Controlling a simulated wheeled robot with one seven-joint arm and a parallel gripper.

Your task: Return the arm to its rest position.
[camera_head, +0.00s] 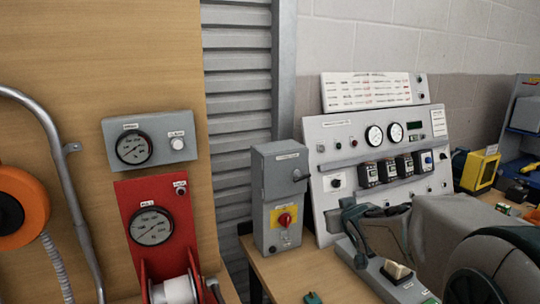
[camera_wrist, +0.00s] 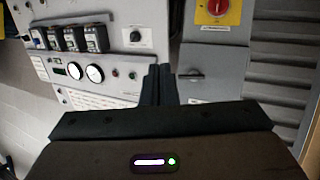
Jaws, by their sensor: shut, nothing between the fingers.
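My gripper shows in the wrist view (camera_wrist: 160,84) with its two dark fingers together and nothing between them. In the head view my arm reaches in from the lower right, and its dark end is in front of the sloped test panel (camera_head: 328,208). The grey switch box (camera_head: 270,179) stands left of my gripper, apart from it in the head view. The wrist view is turned over and shows the panel (camera_wrist: 110,40) at upper left and the switch box (camera_wrist: 215,65) ahead to the right of the fingers.
A grey block with a beige rocker (camera_head: 397,271) lies on the wooden bench (camera_head: 295,272) below my arm. A small green part (camera_head: 312,298) lies at the front. A yellow-framed device (camera_head: 482,170) stands at right. A red gauge stand (camera_head: 150,205) is at left.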

